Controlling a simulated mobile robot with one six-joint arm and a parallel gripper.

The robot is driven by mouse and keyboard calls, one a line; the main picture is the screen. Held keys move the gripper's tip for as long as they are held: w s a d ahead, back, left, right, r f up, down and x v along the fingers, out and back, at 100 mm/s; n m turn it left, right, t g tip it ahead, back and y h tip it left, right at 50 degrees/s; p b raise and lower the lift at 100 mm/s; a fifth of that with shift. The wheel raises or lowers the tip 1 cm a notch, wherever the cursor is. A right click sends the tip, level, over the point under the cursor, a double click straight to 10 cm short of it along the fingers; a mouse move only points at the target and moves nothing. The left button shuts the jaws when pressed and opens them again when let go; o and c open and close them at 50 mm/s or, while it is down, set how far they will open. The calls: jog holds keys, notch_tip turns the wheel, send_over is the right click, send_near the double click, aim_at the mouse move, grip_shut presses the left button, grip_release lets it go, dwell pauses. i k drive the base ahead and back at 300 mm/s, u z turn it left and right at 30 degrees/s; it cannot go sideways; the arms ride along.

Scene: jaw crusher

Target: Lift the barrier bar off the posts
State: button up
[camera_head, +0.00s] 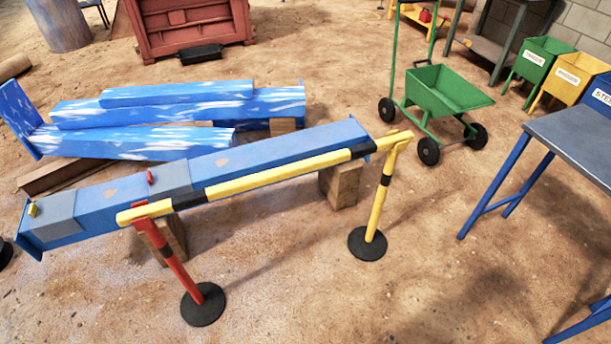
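The barrier bar (278,177) is yellow with black bands. It lies across two posts in the head view, sloping up to the right in the picture. Its left end is at the top of the red post (178,262), which leans and stands on a round black base. Its right end is at the top of the yellow post (379,205), which has a black band and a round black base. How the bar sits in the post tops is too small to tell. My gripper is not in view.
A long blue beam (268,153) lies on wooden blocks (341,186) just behind the bar. More blue beams (180,95) are stacked behind it. A green cart (440,92) stands back right, and a blue-legged table (575,135) at right. Sandy ground in front is clear.

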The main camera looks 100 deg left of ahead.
aim_at(193, 197)
jog(key=i, duration=0.35)
jog(key=z, duration=0.2)
jog(key=k, duration=0.2)
jog(key=u, duration=3.2)
jog(key=k, duration=0.3)
jog(key=u, duration=2.05)
